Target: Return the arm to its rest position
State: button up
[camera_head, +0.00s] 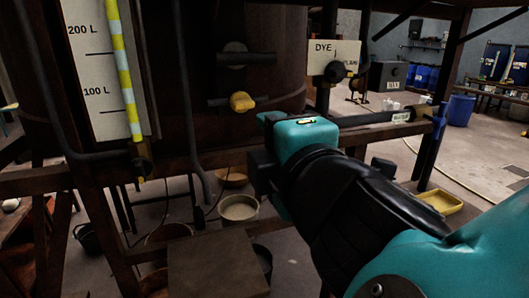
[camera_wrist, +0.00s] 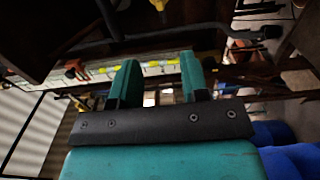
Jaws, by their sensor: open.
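My teal and black arm reaches in from the lower right in the head view.
A level gauge (camera_head: 103,65) marked 100 L and 200 L is on the left. A DYE sign (camera_head: 322,48) hangs upper right. Bowls (camera_head: 239,208) and a brown box top (camera_head: 216,266) are low down. A blue barrel (camera_head: 460,110) stands on open floor at right.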

jog(key=shift+s+d, duration=0.1)
jog(key=shift+s, duration=0.15)
jog(key=w+d+f+m+g+h, duration=0.1)
jog(key=d+f+m+g+h, duration=0.4)
jog(key=d+f+m+g, duration=0.65)
jog(key=s+m+g+y, duration=0.3)
jog(key=s+g, duration=0.3)
jog(key=s, duration=0.6)
jog(key=shift+a+f+y, duration=0.15)
jog(key=shift+f+y, duration=0.25)
jog(key=shift+y, duration=0.2)
